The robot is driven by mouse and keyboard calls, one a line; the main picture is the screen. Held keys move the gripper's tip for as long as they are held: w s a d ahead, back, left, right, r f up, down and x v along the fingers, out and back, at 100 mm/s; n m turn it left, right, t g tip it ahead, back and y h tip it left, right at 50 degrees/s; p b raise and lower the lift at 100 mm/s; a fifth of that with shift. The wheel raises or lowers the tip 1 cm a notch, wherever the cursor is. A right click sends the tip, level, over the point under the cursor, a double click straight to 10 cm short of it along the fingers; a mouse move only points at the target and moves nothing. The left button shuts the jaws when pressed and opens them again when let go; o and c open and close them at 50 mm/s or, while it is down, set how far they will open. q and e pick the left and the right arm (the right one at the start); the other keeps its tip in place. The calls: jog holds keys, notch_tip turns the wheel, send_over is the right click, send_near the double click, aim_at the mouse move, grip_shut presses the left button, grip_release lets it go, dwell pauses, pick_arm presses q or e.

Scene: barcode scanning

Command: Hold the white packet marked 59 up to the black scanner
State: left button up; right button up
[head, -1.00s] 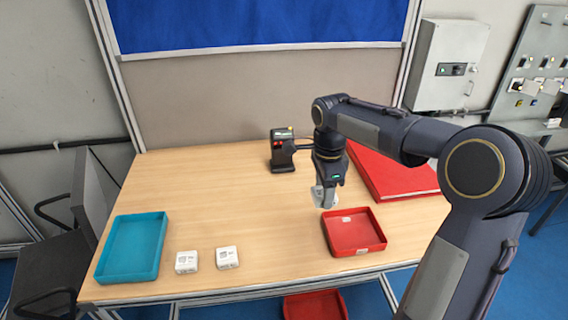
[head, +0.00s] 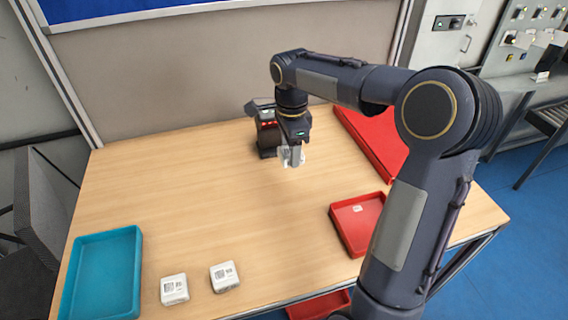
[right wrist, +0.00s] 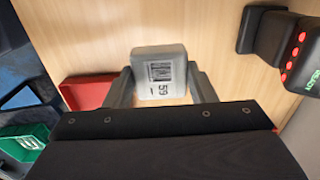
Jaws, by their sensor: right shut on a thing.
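The white packet marked 59 (right wrist: 160,72) is between the two fingers of my right gripper (right wrist: 160,85), its barcode and number facing the right wrist camera. In the head view my right gripper (head: 291,158) is shut on the packet and holds it above the table, just in front of the black scanner (head: 266,135). The scanner's red lights and a green lit word show at the upper right of the right wrist view (right wrist: 294,55). A gap separates packet and scanner in the right wrist view. My left gripper is not in view.
Two white packets (head: 174,289) (head: 224,276) lie at the table's front left, beside a teal tray (head: 137,275). A red tray (head: 358,222) stands right of centre, and a large red flat thing (head: 375,140) lies behind it. The table's middle is clear.

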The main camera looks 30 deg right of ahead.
jog(key=shift+w+d+f+b, duration=0.2)
jog(key=shift+w+f+b, duration=0.7)
jog(key=shift+f, duration=0.7)
jog(key=shift+w+d+f+b, duration=0.2)
jog(key=shift+w+f+b, duration=0.7)
jog(key=shift+f, duration=0.75)
jog(key=shift+w+d+f+b, duration=0.2)
jog(key=shift+w+f+b, duration=0.65)
jog(key=shift+f, duration=0.75)
jog(key=shift+s, duration=0.1)
jog(key=s+a+r+n+g+y+p, duration=0.1)
jog(key=s+r+n+g+p, duration=0.25)
jog(key=n+p, duration=0.6)
jog(key=shift+m, duration=0.25)
jog(key=shift+w+d+f+p, duration=0.15)
jog(key=shift+w+f, duration=0.35)
jog(key=shift+f, duration=0.3)
jog(key=shift+w+d+f+p, duration=0.1)
jog(key=shift+w+f+p, duration=0.1)
jog(key=shift+w+f, duration=0.5)
jog(key=shift+w+d+f+p, duration=0.15)
jog(key=shift+w+f, duration=0.2)
jog(key=shift+f, duration=0.55)
